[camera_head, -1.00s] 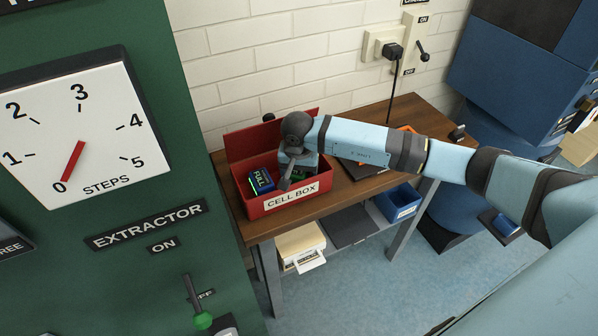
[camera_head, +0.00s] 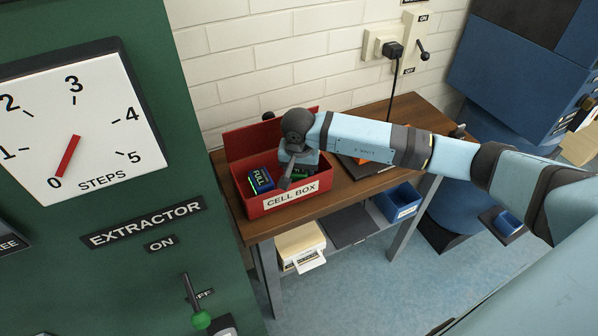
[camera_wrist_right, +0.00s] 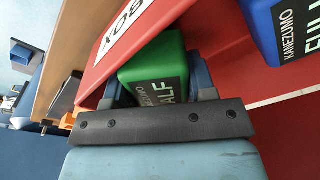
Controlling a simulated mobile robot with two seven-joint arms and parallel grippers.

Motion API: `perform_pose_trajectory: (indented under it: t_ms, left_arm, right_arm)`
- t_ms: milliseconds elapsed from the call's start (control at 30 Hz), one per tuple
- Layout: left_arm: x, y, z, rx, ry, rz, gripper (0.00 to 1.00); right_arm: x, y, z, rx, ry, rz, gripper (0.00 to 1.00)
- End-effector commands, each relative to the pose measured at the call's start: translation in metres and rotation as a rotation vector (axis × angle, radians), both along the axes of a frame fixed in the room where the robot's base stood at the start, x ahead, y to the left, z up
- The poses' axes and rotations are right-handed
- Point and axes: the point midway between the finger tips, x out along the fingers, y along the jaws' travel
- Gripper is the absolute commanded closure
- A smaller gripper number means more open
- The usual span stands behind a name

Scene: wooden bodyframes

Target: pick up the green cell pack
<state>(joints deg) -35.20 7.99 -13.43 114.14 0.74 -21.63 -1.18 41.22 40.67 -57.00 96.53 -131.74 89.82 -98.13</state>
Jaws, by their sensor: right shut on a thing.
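The green cell pack (camera_wrist_right: 150,62), with a dark label reading HALF, is inside the red cell box, between the fingers of my right gripper (camera_wrist_right: 155,90). In the head view only a small green part of the pack (camera_head: 301,172) shows beside my right gripper (camera_head: 296,180), which reaches down into the box. The right gripper is shut on the pack. The red cell box (camera_head: 281,204) stands on the wooden table with its lid up. I cannot tell whether the pack is off the box floor. My left gripper is not in view.
A blue pack (camera_head: 260,180) labelled FULL sits in the box left of my gripper; it shows in the wrist view (camera_wrist_right: 290,25). The wooden table (camera_head: 345,190) has an orange item (camera_head: 375,157) behind my arm. The green extractor panel (camera_head: 130,290) stands close on the left.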

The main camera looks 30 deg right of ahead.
Motion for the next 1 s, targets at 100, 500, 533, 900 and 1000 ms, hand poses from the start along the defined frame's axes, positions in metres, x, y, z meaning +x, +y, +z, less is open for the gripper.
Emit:
perform_pose_trajectory:
  t_ms: [100, 500, 533, 900, 1000]
  left_arm:
    - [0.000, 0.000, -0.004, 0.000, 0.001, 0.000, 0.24]
    - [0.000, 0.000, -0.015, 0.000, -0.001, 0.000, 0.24]
    - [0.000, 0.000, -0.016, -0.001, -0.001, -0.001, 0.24]
    - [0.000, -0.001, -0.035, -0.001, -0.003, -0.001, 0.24]
    - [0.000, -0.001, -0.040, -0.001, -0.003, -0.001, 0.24]
  right_arm:
    - [0.002, -0.001, 0.021, -0.001, -0.006, 0.000, 0.80]
    - [0.002, 0.000, 0.097, 0.001, -0.006, -0.001, 0.80]
    - [0.002, 0.000, 0.102, 0.000, -0.006, 0.000, 0.80]
    - [-0.088, 0.022, 0.100, -0.001, -0.002, 0.005, 0.80]
    - [-0.116, 0.030, 0.100, 0.000, -0.002, 0.005, 0.80]
